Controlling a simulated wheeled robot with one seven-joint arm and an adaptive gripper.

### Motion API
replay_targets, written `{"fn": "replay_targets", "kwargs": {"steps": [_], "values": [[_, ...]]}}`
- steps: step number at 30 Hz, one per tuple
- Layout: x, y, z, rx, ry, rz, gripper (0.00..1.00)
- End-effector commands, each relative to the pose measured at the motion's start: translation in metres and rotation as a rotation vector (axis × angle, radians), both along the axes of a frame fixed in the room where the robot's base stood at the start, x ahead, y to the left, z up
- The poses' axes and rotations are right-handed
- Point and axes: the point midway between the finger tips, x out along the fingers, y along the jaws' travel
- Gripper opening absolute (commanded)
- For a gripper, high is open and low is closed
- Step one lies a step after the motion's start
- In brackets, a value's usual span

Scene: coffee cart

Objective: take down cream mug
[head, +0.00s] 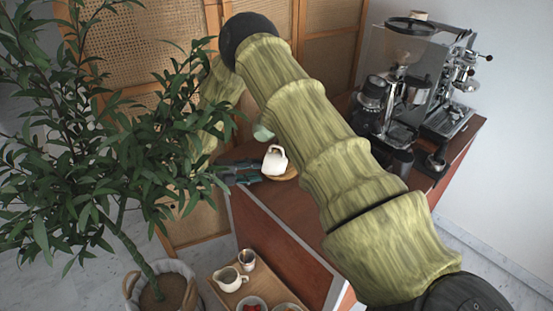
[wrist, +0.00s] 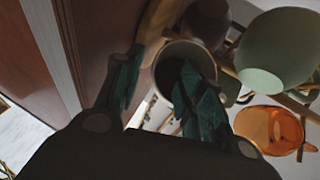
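The cream mug (head: 275,161) shows in the head view beside my arm, above a round wooden base (head: 287,173) on the cart top. My gripper (head: 244,172) is just left of it, partly hidden by leaves. In the wrist view a pale mug with a dark inside (wrist: 163,72), seemingly the cream one, faces me. My gripper's two fingers (wrist: 158,92) are apart; the right one overlaps the mug's opening and the left one is outside it. I cannot tell whether either touches it. Wooden pegs run beside the mugs.
A green mug (wrist: 275,50), a dark mug (wrist: 206,20) and an orange glass cup (wrist: 268,130) crowd close on the right. A leafy plant (head: 110,130) stands left of the gripper. A coffee machine (head: 450,90) and grinder stand behind right. A tray (head: 222,268) sits lower in front.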

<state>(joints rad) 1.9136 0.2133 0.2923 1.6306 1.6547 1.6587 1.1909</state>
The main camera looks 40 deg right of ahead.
Motion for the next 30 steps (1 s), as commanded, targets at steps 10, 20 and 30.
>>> {"fn": "replay_targets", "kwargs": {"steps": [10, 20, 30], "values": [[-0.005, -0.026, -0.009, 0.0, 0.0, 0.0, 0.39], [-0.005, -0.025, -0.009, 0.0, 0.0, 0.0, 0.04], [-0.005, -0.025, -0.008, -0.001, 0.0, 0.0, 0.0]]}}
